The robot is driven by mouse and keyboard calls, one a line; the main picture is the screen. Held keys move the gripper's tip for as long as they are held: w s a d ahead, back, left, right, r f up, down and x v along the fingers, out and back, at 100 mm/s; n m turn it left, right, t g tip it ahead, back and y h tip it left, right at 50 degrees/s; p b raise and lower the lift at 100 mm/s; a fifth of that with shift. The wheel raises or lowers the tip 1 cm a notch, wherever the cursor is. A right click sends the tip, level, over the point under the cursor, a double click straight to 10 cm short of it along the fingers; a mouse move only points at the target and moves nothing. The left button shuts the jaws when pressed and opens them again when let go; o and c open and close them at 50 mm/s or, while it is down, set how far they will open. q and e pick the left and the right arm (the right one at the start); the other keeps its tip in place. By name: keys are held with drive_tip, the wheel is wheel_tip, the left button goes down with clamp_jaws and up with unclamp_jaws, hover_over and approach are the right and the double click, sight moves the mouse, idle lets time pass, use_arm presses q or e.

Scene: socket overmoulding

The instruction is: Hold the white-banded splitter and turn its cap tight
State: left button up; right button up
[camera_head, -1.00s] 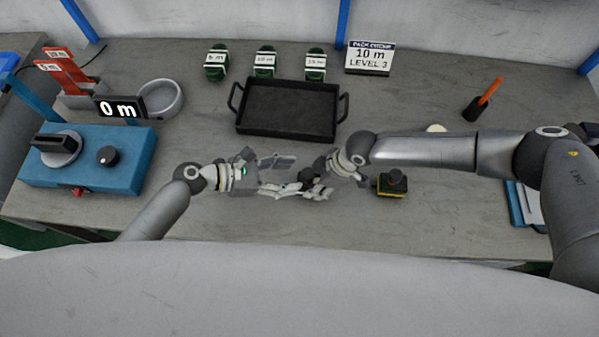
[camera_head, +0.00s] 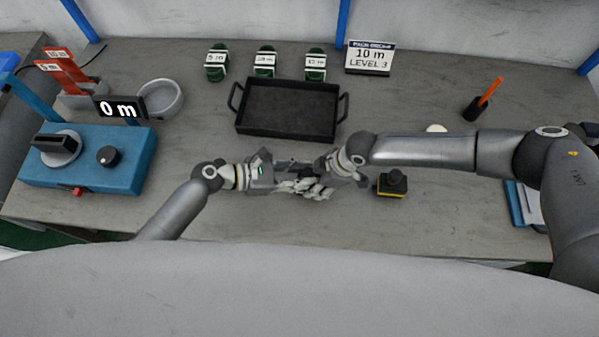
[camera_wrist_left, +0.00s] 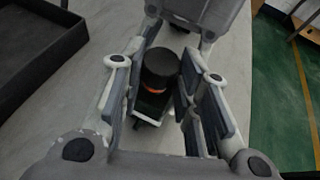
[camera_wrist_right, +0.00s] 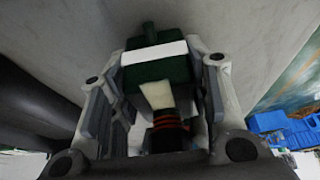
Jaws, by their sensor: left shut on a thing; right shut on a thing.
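The white-banded splitter shows in the right wrist view as a dark green block (camera_wrist_right: 160,72) with a white band (camera_wrist_right: 155,53). My right gripper (camera_head: 322,183) is shut around this block. Its black cap (camera_wrist_left: 160,68), with an orange ring at its base, sits between the fingers of my left gripper (camera_head: 300,178), which is shut on it. The cap's dark, orange-ringed part (camera_wrist_right: 168,126) also shows in the right wrist view. In the head view the two grippers meet above the table, and their interleaved fingers mostly hide the splitter.
A black tray (camera_head: 240,127) lies behind the grippers. A yellow-and-black block with a knob (camera_head: 392,185) stands right of them. Three green labelled pieces (camera_head: 265,62) stand at the back. A blue machine (camera_head: 115,178) is at left. The table front is clear.

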use_arm(q)
drive_tip(key=shift+w+g, duration=0.1)
drive_tip(key=shift+g, duration=0.2)
drive_tip(key=m+g, duration=0.3)
drive_tip(key=shift+w+m+h, duration=0.3)
drive_tip(key=shift+w, duration=0.1)
drive_tip(key=m+g, duration=0.3)
drive_tip(key=g, duration=0.1)
drive_tip(key=shift+w, duration=0.25)
drive_tip(key=shift+d+r+m+g+y, duration=0.1)
drive_tip(key=shift+m+g+y, duration=0.3)
drive_tip(key=shift+m+g, duration=0.15)
drive_tip(key=shift+r, duration=0.1)
drive_tip(key=o, duration=1)
